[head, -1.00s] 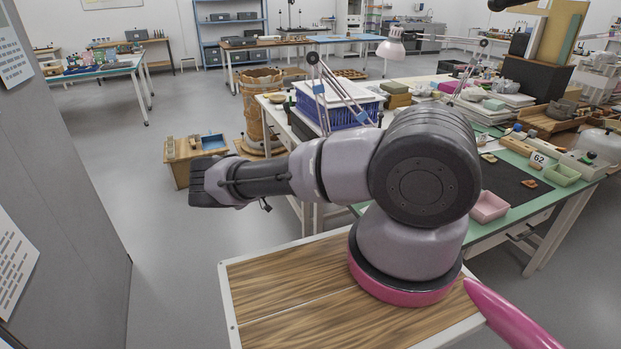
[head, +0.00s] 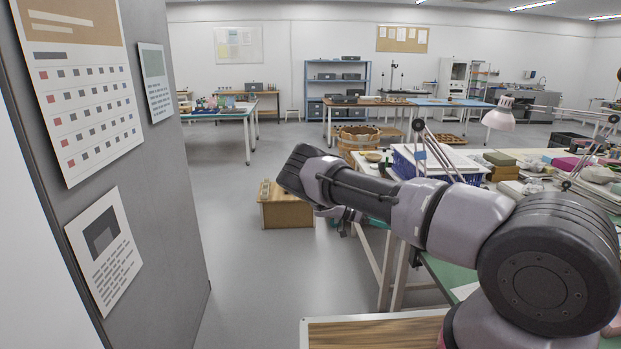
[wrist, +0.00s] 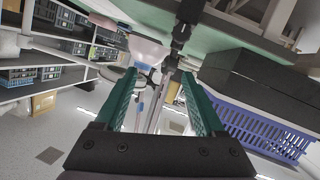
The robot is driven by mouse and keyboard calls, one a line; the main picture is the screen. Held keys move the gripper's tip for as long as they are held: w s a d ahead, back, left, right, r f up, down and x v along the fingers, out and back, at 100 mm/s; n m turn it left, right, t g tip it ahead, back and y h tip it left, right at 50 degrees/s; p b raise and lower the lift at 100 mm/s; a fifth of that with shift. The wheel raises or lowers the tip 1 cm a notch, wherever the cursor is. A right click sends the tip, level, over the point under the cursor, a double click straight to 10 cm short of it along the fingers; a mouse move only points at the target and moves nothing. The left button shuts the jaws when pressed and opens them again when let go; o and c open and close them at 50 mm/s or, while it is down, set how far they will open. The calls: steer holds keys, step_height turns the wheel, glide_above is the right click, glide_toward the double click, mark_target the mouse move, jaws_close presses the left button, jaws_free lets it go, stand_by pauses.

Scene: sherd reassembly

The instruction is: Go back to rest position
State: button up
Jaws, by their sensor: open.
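My gripper (wrist: 165,100) shows in the wrist view with its two green fingers spread wide apart. Nothing is between the fingers; a lamp and shelves show in the background beyond them. In the head view my arm is folded and stretches left across the picture, above the floor and in front of the work tables. The gripper's fingers are hard to make out in the head view.
A grey partition (head: 160,210) with pinned sheets stands close on the left. A green-topped table (head: 448,277) with a blue crate (head: 406,170) is at the right. A wooden box (head: 286,212) stands on the floor. Open floor (head: 245,270) lies between.

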steer(key=s+r+n+t+y, duration=0.15)
steer(key=s+r+y, duration=0.3)
steer(key=r, duration=0.65)
steer(key=s+a+r+n+y, duration=0.15)
steer(key=s+r+y, duration=0.3)
steer(key=r, duration=0.75)
steer(key=s+d+r+n+t+y, duration=0.15)
steer(key=s+r+y, duration=0.3)
steer(key=r, duration=0.65)
steer(key=s+a+r+n+t+y, duration=0.1)
steer(key=s+a+r+n+t, duration=0.1)
steer(key=s+r, duration=0.2)
steer(key=s+a+r+n+t+y, duration=0.1)
steer(key=s+a+r+n+t, duration=0.1)
steer(key=s, duration=0.9)
steer(key=s+a+r+n+t+y, duration=0.1)
steer(key=s+r+n+t, duration=0.1)
steer(key=s+r+n, duration=0.2)
steer(key=s+r, duration=0.3)
steer(key=shift+s+a+t, duration=0.35)
steer(key=shift+a+t, duration=0.05)
